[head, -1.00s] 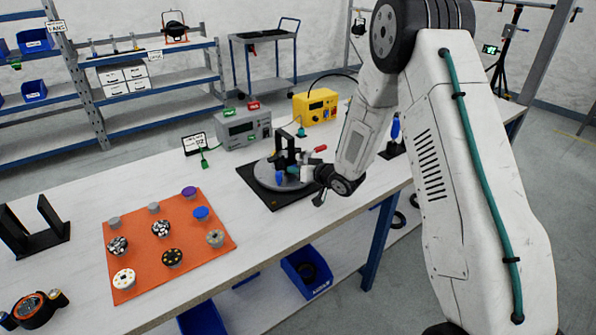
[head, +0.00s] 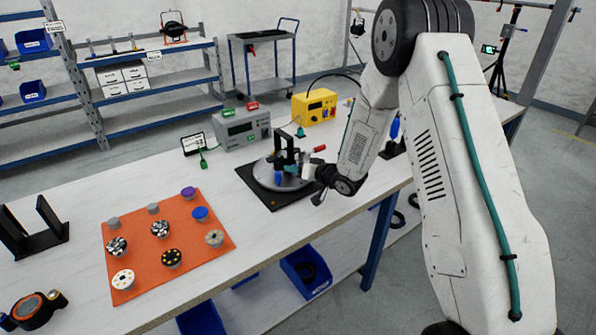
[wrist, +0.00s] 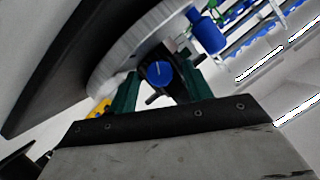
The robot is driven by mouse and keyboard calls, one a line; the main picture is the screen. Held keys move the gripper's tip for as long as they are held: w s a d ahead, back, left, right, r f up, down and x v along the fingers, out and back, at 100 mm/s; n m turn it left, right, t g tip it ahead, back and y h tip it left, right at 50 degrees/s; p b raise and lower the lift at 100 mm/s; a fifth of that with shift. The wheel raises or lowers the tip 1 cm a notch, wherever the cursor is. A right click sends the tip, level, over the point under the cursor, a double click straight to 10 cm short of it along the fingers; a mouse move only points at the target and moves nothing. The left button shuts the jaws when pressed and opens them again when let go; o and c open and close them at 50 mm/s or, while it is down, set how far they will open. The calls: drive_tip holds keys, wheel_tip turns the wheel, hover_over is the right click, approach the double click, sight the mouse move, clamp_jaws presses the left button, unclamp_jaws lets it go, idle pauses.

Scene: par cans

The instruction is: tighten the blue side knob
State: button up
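The blue side knob (wrist: 159,73), a round cap with a pale line across it, shows in the wrist view on a dark mount beside the grey round plate (wrist: 113,58). My gripper (wrist: 160,82) has its two dark green fingers on either side of the knob, with narrow gaps visible; it looks open, and contact cannot be seen. Another blue part (wrist: 207,33) stands to the upper right. In the head view, my gripper (head: 306,172) is at the right side of the fixture on the round plate (head: 268,182); my wrist partly hides it.
A red-tipped handle (head: 319,148) sticks out close to my gripper. A grey power unit (head: 243,130) and a yellow one (head: 315,107) stand behind the fixture. An orange mat (head: 184,258) with several knobs lies to the left. White table is bare between.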

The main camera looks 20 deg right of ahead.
idle(0.3)
drive_tip(key=n+h, duration=0.2)
drive_tip(key=n, duration=0.1)
drive_tip(key=shift+s+a, duration=0.1)
drive_tip(key=shift+a, duration=0.15)
drive_tip(key=n+t+h, duration=0.1)
drive_tip(key=n+h, duration=0.1)
drive_tip(key=n, duration=0.1)
drive_tip(key=shift+a, duration=0.15)
drive_tip(key=shift+s+n, duration=0.2)
drive_tip(key=shift+n, duration=0.1)
drive_tip(key=v, duration=0.7)
drive_tip(key=shift+r, duration=0.1)
drive_tip(key=s+d+r+m+g+h, duration=0.1)
drive_tip(key=s+r+m+g, duration=0.1)
drive_tip(key=s+r, duration=0.6)
drive_tip(key=s+d+r+m+g+h, duration=0.2)
drive_tip(key=s+r+g, duration=0.3)
drive_tip(key=s+r, duration=0.4)
drive_tip(key=shift+s+g, duration=0.3)
drive_tip(key=shift+s, duration=1.85)
drive_tip(key=shift+d+r, duration=0.1)
drive_tip(key=shift+d, duration=0.05)
drive_tip(key=shift+c, duration=0.3)
